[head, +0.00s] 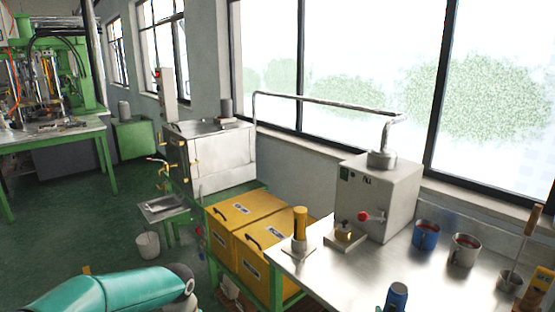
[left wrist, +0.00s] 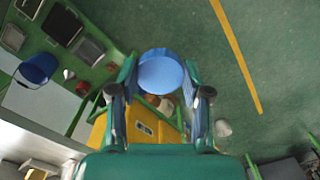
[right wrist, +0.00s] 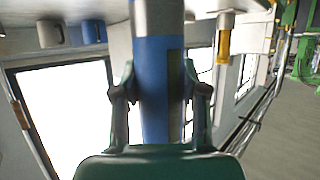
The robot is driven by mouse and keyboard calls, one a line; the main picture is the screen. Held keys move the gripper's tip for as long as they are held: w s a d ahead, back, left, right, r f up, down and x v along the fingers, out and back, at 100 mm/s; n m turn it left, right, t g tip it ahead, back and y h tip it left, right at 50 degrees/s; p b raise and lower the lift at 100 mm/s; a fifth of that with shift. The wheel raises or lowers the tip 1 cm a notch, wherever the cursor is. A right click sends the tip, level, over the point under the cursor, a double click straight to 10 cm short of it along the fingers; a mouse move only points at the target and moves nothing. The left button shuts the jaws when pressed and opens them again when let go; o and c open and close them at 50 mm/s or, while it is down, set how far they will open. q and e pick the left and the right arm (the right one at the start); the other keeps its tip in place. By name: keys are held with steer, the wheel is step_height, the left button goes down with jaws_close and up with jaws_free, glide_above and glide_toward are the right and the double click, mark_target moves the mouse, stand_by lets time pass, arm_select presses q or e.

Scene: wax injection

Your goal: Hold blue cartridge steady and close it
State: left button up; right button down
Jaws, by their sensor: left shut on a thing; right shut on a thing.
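In the right wrist view my right gripper (right wrist: 160,95) is closed around the blue cartridge (right wrist: 152,75), a blue cylinder with a dark strip down one side and a pale grey part at its upper end in the picture. In the left wrist view my left gripper (left wrist: 160,90) is shut on a blue round piece (left wrist: 160,72), seen flat face on; I cannot tell whether it is a cap. The floor lies behind it, and the cartridge cannot be made out there. In the head view a blue cylinder with a dark top (head: 397,297) shows at the bottom edge. Neither gripper shows there.
The steel table (head: 310,268) carries a yellow cylinder on a stand (head: 300,225), a grey machine (head: 380,195), a blue mug (head: 426,236) and a grey mug (head: 464,250). Yellow boxes (head: 240,212) stand left of it. The table's front middle looks clear.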

steer(key=a+f+n+y, duration=0.1)
steer(key=a+f, duration=0.5)
steer(key=f, duration=0.2)
steer(key=shift+s+a+f, duration=0.15)
steer(key=shift+s+f, duration=0.05)
steer(key=shift+f, duration=0.1)
steer(key=s+a+f+n+g+y, duration=0.1)
steer(key=s+a+n+y, duration=0.3)
steer(key=a, duration=0.3)
steer(key=s+a+n+g+y, duration=0.2)
steer(key=s+a+n+y, duration=0.2)
steer(key=a, duration=0.4)
steer(key=shift+s+a+f+y, duration=0.3)
steer(key=shift+s+f+y, duration=0.1)
steer(key=shift+s+y, duration=0.15)
